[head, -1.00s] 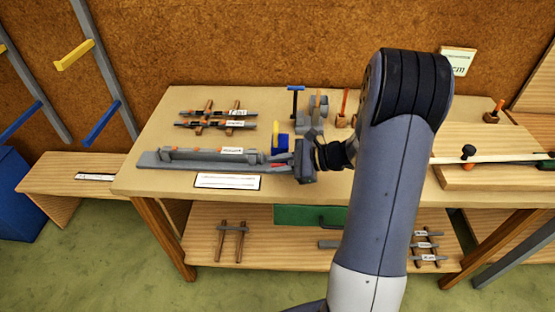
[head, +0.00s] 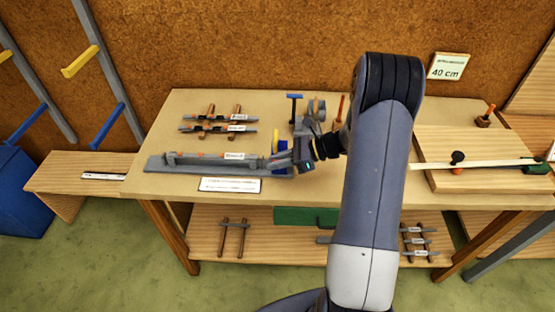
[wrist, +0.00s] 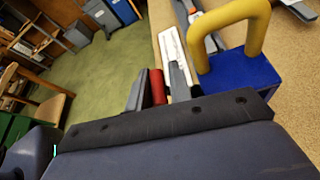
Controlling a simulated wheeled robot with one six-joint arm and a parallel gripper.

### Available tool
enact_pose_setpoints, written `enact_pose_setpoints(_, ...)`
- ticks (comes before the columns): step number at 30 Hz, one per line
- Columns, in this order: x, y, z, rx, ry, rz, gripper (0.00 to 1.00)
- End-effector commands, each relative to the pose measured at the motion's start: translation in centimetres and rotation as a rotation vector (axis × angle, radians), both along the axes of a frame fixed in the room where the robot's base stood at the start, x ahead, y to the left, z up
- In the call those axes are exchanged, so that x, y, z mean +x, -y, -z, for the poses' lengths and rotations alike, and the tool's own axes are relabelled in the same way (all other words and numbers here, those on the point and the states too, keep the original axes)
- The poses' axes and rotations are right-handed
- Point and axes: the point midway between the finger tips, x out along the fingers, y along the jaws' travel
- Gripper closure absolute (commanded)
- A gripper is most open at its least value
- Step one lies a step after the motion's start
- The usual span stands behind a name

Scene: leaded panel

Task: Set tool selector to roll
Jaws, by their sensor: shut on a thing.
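A long grey tool (head: 200,168) with a labelled bar along it lies near the front edge of the bench. My gripper (head: 284,163) is at its right end, beside a blue block with a yellow arched handle (head: 277,140). In the wrist view, my gripper (wrist: 160,86) is shut on a red cylindrical part (wrist: 158,86), probably the selector's handle, between its two grey fingers. The blue block (wrist: 238,76) and its yellow arch (wrist: 229,32) stand just right of the fingers. Which setting the selector is at cannot be read.
Racks with labelled grey bars (head: 219,129) lie at the back left of the bench. A white card (head: 230,184) lies at the front edge. Upright tools stand behind my gripper. A wooden board (head: 470,180) with a pale strip is at right.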

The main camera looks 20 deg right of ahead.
Motion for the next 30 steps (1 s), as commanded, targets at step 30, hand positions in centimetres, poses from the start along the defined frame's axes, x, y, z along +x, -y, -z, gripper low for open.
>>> enact_pose_setpoints(30,0.12,0.06,0.13,0.013,-0.050,0.000,1.00)
